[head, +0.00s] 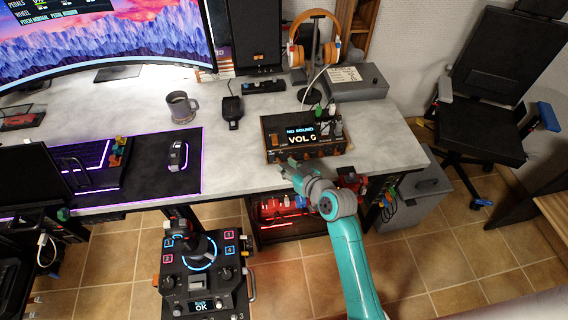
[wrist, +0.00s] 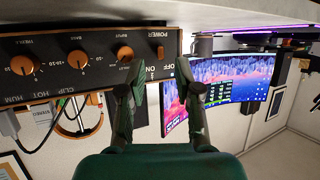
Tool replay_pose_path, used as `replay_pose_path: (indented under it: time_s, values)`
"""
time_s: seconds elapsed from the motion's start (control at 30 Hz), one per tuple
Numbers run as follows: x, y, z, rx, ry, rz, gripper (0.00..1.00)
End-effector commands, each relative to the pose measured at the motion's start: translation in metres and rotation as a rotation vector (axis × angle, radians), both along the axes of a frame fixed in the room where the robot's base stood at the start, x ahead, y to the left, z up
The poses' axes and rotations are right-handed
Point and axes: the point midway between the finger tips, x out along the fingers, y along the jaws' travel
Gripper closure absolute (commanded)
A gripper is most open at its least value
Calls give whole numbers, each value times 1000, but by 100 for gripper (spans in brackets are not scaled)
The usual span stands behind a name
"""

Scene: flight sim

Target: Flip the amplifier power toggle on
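The amplifier (head: 305,149) is a dark box with wooden edges at the front right of the desk; its display reads "NO SOUND" and "VOL 0". In the wrist view its front panel (wrist: 88,60) appears upside down, with orange knobs and POWER, ON and OFF lettering at the right end. My gripper (head: 296,172) is just in front of the amplifier's front. In the wrist view its two fingers (wrist: 160,82) are apart with nothing held between them, around the power end of the panel.
The white desk (head: 230,175) carries a mug (head: 181,107), a mouse (head: 177,156), a speaker (head: 253,38) and a headphone stand (head: 312,60). A grey box (head: 345,82) stands behind the amplifier. A black chair (head: 483,110) is at the right.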

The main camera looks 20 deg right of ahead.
Motion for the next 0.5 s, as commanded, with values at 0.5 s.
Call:
replay_pose_path:
  time_s: [0.5]
  values:
    - [-79,-14,33,0,1,-1,67]
